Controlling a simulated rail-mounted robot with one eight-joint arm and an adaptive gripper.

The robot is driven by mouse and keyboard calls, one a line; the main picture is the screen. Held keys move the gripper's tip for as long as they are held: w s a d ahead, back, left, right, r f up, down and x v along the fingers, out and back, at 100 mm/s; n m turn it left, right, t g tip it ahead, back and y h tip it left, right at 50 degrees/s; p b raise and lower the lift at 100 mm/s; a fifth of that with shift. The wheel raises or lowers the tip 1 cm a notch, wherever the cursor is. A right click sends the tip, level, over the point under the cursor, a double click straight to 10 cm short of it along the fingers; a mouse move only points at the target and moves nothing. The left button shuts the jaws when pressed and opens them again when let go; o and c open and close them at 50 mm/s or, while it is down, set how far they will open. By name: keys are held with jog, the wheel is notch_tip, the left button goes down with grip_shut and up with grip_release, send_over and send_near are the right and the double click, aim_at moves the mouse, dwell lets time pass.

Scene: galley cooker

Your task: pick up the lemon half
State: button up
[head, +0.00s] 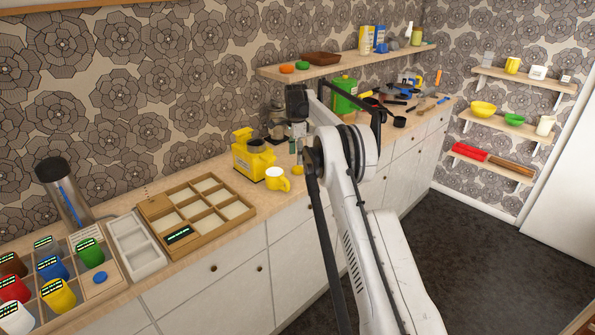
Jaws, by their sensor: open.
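I cannot clearly make out a lemon half in the head view. A very small yellow patch (298,170) shows on the counter just below my gripper, too small to identify. My gripper (297,148) points down over the counter, to the right of the yellow coffee machine and the yellow mug. It is open, and I see nothing held in it. The fingertips are small, and my arm hides part of the counter to their right.
The yellow coffee machine (253,158) and yellow mug (277,180) stand close on the left. A wooden divided tray (231,225) lies further left. A shelf (335,67) hangs above the counter.

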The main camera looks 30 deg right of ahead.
aim_at(298, 169)
jog(key=shift+s+d+f, duration=0.1)
jog(key=shift+s+f, duration=0.05)
jog(key=shift+f, duration=1.2)
jog(key=shift+s+d+f, duration=0.1)
jog(key=shift+s+f, duration=0.05)
jog(key=shift+f, duration=1.2)
jog(key=c, duration=1.1)
